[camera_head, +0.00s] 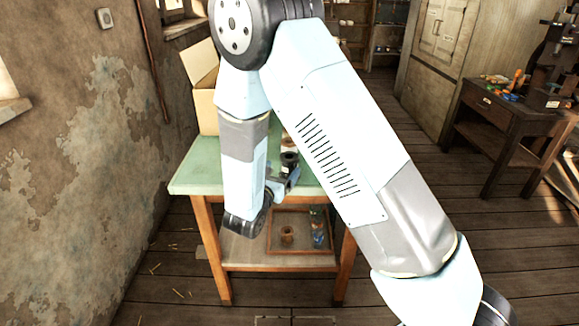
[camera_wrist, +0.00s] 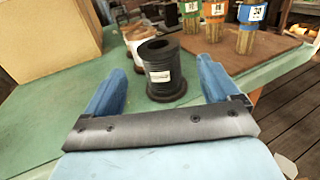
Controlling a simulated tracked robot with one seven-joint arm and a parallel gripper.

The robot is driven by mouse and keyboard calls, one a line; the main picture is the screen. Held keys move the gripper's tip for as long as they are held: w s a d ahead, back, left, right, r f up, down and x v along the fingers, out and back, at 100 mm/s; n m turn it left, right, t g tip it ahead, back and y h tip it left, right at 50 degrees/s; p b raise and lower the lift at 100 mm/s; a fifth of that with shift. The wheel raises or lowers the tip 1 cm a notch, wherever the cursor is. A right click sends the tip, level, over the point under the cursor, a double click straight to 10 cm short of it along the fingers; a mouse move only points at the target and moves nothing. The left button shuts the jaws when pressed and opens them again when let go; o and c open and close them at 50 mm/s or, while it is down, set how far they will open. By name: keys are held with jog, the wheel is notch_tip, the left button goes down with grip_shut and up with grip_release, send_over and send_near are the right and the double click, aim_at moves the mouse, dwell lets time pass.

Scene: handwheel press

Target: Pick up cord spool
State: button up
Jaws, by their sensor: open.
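A dark spool with a white label (camera_wrist: 160,72), likely the cord spool, stands upright on the green tabletop (camera_wrist: 40,128). Its label is too small to read. My gripper (camera_wrist: 161,80) is open, with one blue finger on each side of the spool and nothing held. The spool stands at or just beyond the fingertips; I cannot tell whether they touch it. A paler spool (camera_wrist: 137,34) stands close behind it to the left. In the head view my gripper (camera_head: 284,180) is over the green table (camera_head: 188,180), partly hidden by my arm.
A cardboard box (camera_wrist: 45,40) stands at the left. The lower shelf has a tray with a small brown spool (camera_head: 287,234) and a bottle (camera_head: 318,228). Another bench (camera_head: 500,110) stands right.

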aim_at(291, 158)
jog(key=x, duration=0.9)
jog(key=shift+f, duration=0.25)
jog(key=shift+s, duration=0.1)
jog(key=c, duration=1.1)
jog(key=shift+a+r, duration=0.1)
